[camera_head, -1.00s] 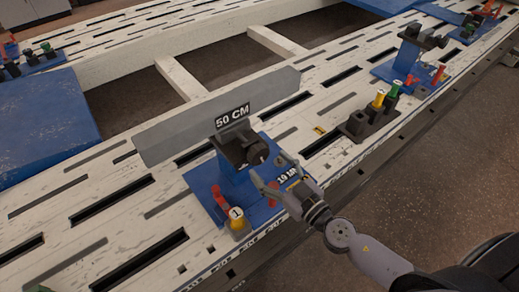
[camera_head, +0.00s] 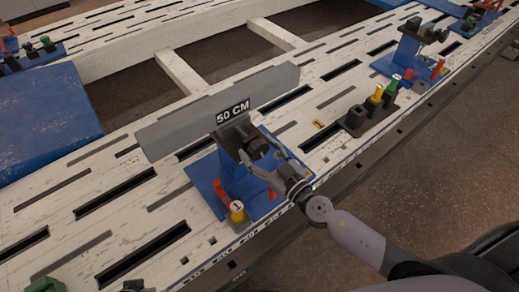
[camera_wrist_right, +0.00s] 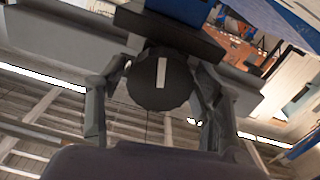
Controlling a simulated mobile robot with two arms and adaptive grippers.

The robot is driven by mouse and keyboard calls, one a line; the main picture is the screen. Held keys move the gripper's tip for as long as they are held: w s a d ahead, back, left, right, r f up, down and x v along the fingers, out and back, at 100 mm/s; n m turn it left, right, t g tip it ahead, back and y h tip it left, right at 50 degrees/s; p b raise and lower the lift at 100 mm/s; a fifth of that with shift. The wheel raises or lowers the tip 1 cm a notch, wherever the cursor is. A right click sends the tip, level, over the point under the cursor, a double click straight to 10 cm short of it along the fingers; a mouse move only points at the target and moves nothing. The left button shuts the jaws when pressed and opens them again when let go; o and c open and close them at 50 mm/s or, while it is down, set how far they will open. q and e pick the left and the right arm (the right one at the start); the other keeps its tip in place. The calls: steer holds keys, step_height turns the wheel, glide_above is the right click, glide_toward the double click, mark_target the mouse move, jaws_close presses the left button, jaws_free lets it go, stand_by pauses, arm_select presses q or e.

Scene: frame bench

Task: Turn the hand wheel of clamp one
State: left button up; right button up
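Clamp one is a blue stand (camera_head: 207,172) with a dark head, on the slotted white bench; a yellow knob (camera_head: 237,210) marked 1 stands at its base. Its black round hand wheel (camera_head: 257,149) faces my right gripper (camera_head: 262,153). In the right wrist view the wheel (camera_wrist_right: 160,82) carries a white stripe, close to upright. The open fingers of my right gripper (camera_wrist_right: 161,75) stand on both sides of the wheel, with their tips close to its rim. I cannot tell whether they touch it.
A grey beam (camera_head: 180,125) labelled 50 CM lies behind the clamp head. A dark block with yellow and green pegs (camera_head: 370,113) stands to the right. Another blue clamp stand (camera_head: 405,60) is farther back. A green object (camera_head: 48,285) shows at the lower left edge.

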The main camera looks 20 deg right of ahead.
steer(key=c, duration=0.9)
steer(key=shift+o, duration=0.2)
